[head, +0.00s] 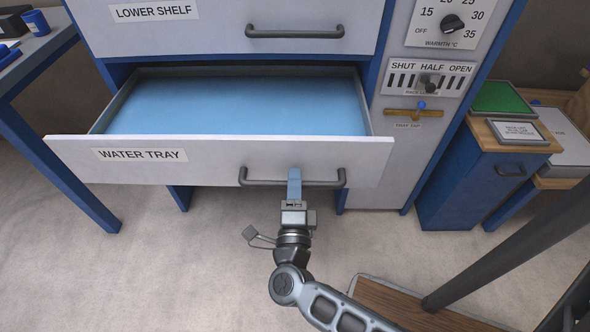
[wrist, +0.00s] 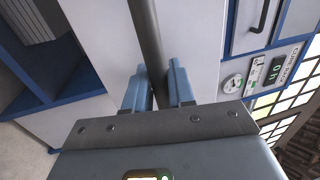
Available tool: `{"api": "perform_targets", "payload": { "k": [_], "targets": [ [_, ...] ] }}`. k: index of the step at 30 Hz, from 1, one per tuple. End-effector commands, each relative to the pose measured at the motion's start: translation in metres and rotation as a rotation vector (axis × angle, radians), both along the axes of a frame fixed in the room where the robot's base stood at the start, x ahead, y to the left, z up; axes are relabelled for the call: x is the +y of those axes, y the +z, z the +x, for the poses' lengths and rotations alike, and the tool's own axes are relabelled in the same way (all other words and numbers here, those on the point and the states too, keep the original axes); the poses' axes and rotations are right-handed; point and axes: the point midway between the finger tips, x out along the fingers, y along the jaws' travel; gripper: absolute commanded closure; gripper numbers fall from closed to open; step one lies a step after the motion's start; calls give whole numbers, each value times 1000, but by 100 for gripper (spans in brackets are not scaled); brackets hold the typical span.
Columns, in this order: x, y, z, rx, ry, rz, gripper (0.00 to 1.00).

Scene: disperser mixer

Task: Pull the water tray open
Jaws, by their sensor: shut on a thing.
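The water tray (head: 118,172) is a white-fronted drawer with a "WATER TRAY" label, pulled out of the cabinet so that its blue inside shows. Its dark bar handle (head: 262,183) runs along the right part of the front. My gripper (head: 294,178) reaches the handle from the front, its blue fingers around the bar. In the wrist view the bar (wrist: 147,40) passes between the two blue fingers (wrist: 160,88), which are shut on it.
The closed lower shelf drawer (head: 225,25) is directly above. A control panel with a dial (head: 452,24) and a slider is at right. A blue-legged table (head: 40,50) stands at left, and a blue cabinet (head: 465,185) at right. The floor (head: 170,265) in front is clear at left.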

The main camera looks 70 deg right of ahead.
Motion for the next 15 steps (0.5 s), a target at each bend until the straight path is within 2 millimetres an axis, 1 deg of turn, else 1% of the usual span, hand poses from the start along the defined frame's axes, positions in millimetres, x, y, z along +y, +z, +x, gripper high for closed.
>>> {"api": "perform_targets", "payload": {
  "k": [3,11,12,15],
  "targets": [
    [3,-1,-1,2,2,1,100],
    [3,-1,-1,2,2,2,100],
    [3,-1,-1,2,2,2,74],
    [3,-1,-1,1,2,2,65]
  ]
}}
